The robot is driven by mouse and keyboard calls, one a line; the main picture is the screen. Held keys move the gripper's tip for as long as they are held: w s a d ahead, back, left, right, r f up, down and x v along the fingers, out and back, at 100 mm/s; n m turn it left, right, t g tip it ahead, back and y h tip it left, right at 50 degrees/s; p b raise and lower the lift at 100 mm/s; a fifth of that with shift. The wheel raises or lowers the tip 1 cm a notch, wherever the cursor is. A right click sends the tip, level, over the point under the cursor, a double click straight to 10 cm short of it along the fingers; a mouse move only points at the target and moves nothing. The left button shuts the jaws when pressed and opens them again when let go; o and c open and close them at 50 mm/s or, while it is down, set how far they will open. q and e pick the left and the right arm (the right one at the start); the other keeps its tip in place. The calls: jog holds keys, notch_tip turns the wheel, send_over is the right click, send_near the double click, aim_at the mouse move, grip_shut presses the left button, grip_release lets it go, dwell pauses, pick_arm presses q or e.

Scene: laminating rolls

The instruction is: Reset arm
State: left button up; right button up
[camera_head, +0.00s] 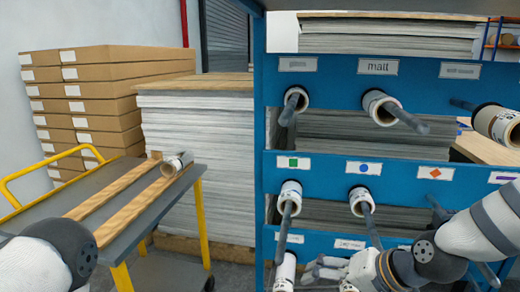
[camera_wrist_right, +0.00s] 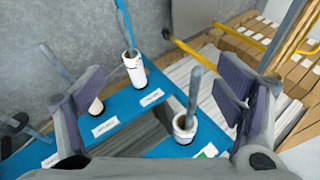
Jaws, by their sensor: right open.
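White laminating rolls sit on grey pegs of a blue rack in the head view. The upper row has rolls at left (camera_head: 297,98), middle (camera_head: 378,106) and far right (camera_head: 498,124). The lower row has a left roll (camera_head: 290,194) and a middle roll (camera_head: 361,201). Another roll (camera_head: 285,272) shows at the bottom. One roll (camera_head: 177,164) lies on wooden strips on a cart. My right gripper (camera_head: 322,268) is low in front of the rack. In the right wrist view it (camera_wrist_right: 163,88) is open, with no roll held. My left gripper is out of frame; only its arm shows.
The grey cart (camera_head: 112,191) with yellow rails stands left of the rack (camera_head: 330,155). Stacked boxes (camera_head: 75,100) and a tall stack of sheets (camera_head: 197,165) stand behind it. Pegs project from the rack near my right arm.

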jog(key=s+d+f+n+g+h, duration=0.1)
jog(key=s+f+g+h, duration=0.15)
jog(key=s+f, duration=1.05)
jog(key=s+d+f+n+g+h, duration=0.1)
jog(key=s+d+f+g, duration=0.1)
jog(key=s, duration=1)
jog(key=s+d+f+n+g+h, duration=0.2)
jog(key=s+d+f+g, duration=0.1)
jog(key=s, duration=0.9)
jog(key=shift+d+f, duration=0.85)
jog(key=shift+d, duration=0.2)
